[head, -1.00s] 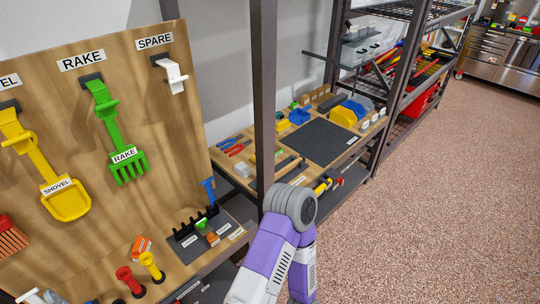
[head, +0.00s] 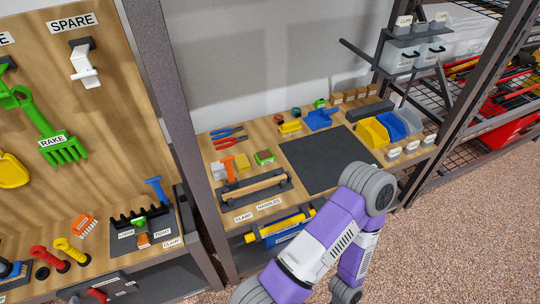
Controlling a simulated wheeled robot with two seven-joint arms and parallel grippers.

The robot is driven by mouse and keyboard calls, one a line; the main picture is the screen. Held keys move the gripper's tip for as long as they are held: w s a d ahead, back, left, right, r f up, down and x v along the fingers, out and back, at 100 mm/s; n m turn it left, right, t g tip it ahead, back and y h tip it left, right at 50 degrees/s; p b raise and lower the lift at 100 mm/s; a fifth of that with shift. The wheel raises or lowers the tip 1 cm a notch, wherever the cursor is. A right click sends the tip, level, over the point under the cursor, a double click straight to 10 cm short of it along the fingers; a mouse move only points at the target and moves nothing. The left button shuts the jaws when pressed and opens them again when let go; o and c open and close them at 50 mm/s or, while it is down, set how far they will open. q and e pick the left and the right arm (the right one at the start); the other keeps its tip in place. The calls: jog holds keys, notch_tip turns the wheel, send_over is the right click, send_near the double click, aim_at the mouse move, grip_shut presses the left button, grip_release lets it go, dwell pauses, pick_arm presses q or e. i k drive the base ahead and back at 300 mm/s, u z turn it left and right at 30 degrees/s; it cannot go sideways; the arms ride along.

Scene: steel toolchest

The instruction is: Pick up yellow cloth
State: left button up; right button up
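I cannot clearly make out a yellow cloth. A small flat yellow piece (head: 242,162) lies on the wooden bench shelf, beside an orange-handled tool and a small green-topped block; it is too small to tell whether it is cloth. Another small yellow object (head: 290,127) lies farther back, near the blue tray. One purple and grey arm of mine rises from the bottom, its bent joint in front of the dark mat. No gripper fingers show, and my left arm is out of the picture.
The wooden shelf (head: 222,202) holds a dark mat (head: 318,155), a blue tray (head: 320,118), pliers (head: 228,132) and yellow and blue bins (head: 371,133). A steel post (head: 172,110) separates it from the pegboard with the green rake (head: 55,140). Open floor (head: 450,235) lies right.

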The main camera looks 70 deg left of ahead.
aim_at(241, 161)
jog(key=i, duration=0.15)
jog(key=u, duration=3.25)
